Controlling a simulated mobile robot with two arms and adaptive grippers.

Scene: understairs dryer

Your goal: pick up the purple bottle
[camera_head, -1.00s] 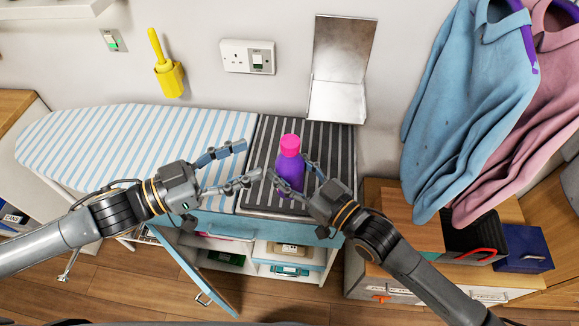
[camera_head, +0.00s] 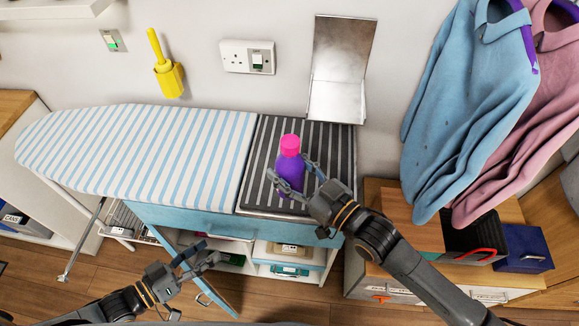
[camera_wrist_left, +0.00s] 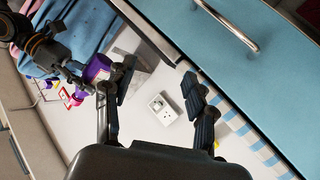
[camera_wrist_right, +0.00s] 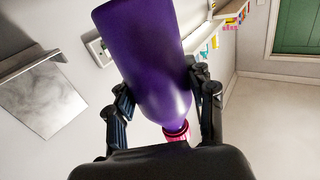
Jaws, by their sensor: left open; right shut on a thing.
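In the right wrist view the bottle (camera_wrist_right: 150,65) fills the space between the fingers (camera_wrist_right: 165,110). My left gripper (camera_head: 205,258) is open and empty, low in front of the blue drawer front. The left wrist view shows its two fingers apart (camera_wrist_left: 155,100), with the bottle (camera_wrist_left: 97,68) in the distance behind.
The striped ironing board (camera_head: 130,155) is clear to the left. A metal plate (camera_head: 340,70) stands against the wall behind the bottle. A yellow holder (camera_head: 168,80) and a socket (camera_head: 247,57) are on the wall. Shirts (camera_head: 470,100) hang at the right. A cabinet door (camera_head: 222,290) hangs open below.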

